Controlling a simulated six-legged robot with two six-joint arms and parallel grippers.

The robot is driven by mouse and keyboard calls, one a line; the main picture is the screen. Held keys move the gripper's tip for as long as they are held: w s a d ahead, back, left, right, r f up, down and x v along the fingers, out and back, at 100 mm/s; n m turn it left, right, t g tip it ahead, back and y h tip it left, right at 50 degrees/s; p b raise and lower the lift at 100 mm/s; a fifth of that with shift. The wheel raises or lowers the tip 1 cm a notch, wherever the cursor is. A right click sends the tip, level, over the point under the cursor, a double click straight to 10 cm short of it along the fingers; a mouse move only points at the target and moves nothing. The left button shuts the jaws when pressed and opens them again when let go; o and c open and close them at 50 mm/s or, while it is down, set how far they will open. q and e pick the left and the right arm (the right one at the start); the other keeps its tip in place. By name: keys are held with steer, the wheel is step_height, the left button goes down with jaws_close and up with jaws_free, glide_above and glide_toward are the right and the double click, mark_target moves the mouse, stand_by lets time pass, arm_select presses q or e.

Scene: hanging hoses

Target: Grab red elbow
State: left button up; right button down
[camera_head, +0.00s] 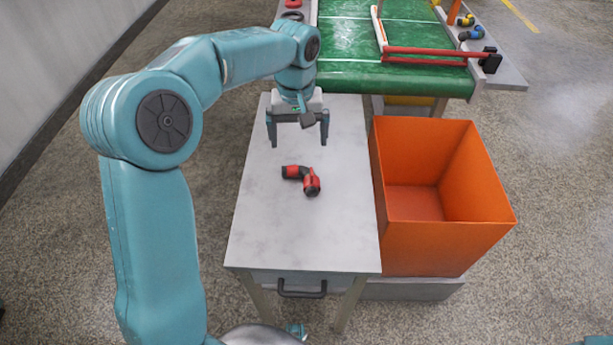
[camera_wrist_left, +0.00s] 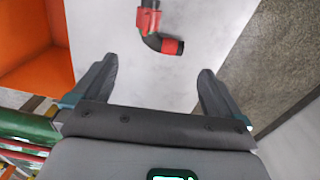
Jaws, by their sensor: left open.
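The red elbow (camera_head: 305,178) is a bent pipe piece with red collars and a dark bend. It lies on the grey-white table (camera_head: 300,235), near its middle. My left gripper (camera_head: 298,142) is open and empty above the table, a little beyond the elbow in the head view. In the left wrist view the elbow (camera_wrist_left: 155,28) shows near the top, ahead of the gap between the two open fingers (camera_wrist_left: 155,85). The fingers are apart from it. My right gripper is not in view.
An orange bin (camera_head: 440,235) stands right beside the table. Behind the table is a green conveyor (camera_head: 350,75) with a red bar (camera_head: 425,52) across its right part. Blue and yellow fittings (camera_head: 470,35) lie at its right edge. The table around the elbow is clear.

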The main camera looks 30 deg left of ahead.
arm_select(q)
glide_above(299, 173)
step_height(299, 173, down, 6)
steer(key=shift+r+b, duration=0.25)
steer(key=shift+b, duration=0.2)
steer(key=shift+s+f, duration=0.1)
steer(key=shift+f, duration=0.35)
step_height(299, 173, down, 5)
steer(key=shift+r+b, duration=0.1)
steer(key=shift+b, duration=0.65)
steer(key=c, duration=1.1)
steer(key=shift+o, duration=0.2)
